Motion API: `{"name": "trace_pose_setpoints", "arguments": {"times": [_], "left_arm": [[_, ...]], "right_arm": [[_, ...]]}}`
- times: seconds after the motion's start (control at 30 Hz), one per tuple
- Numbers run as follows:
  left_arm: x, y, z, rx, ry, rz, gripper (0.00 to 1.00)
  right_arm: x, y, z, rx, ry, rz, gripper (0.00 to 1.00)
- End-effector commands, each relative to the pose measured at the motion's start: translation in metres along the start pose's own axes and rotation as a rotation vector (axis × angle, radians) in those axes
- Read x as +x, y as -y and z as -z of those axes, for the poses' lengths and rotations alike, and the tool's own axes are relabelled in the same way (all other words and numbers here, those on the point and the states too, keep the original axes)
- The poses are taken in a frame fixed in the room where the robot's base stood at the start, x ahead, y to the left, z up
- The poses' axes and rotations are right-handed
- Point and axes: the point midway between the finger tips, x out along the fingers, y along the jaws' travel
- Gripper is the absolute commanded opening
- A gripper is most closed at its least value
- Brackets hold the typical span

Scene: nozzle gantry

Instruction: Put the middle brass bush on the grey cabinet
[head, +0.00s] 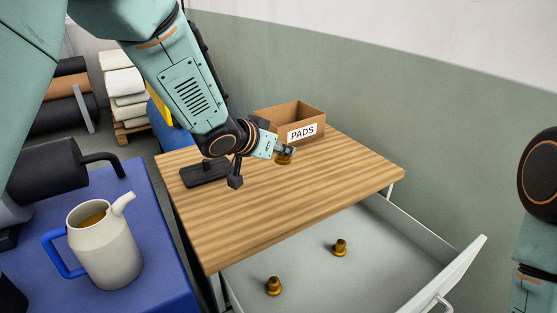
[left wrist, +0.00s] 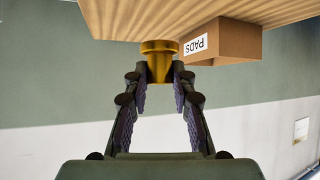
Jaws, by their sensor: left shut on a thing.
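My left gripper (head: 287,152) is shut on a brass bush (head: 283,160) and holds it over the wooden table top. In the left wrist view, the fingertips (left wrist: 160,74) close on the narrow part of the bush (left wrist: 159,60), and its wide rim shows beyond them. Two more brass bushes stand in the open drawer, one near the front (head: 273,286) and one further back (head: 340,247). I cannot make out a separate grey cabinet. My right gripper is not in view.
A cardboard box labelled PADS (head: 312,119) stands at the table's back edge. A black object (head: 204,173) lies on the wooden top (head: 320,185). The grey drawer (head: 395,270) juts out below. A jug (head: 104,250) stands on a blue surface at left.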

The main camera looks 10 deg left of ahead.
Motion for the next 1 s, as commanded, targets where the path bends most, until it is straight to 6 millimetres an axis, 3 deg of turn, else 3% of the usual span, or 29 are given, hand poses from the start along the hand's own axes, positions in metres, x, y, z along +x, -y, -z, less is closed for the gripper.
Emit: {"name": "trace_pose_setpoints", "arguments": {"times": [0.17, 0.43, 1.0], "left_arm": [[-0.001, 0.0, -0.003, 0.0, -0.002, 0.0, 0.0], [0.022, 0.001, -0.044, -0.001, 0.001, 0.0, 0.0], [0.054, 0.002, -0.085, 0.001, -0.002, 0.0, 0.0]], "right_arm": [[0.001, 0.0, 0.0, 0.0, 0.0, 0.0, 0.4], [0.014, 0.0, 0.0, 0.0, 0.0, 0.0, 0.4], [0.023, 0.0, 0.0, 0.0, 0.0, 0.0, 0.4]]}}
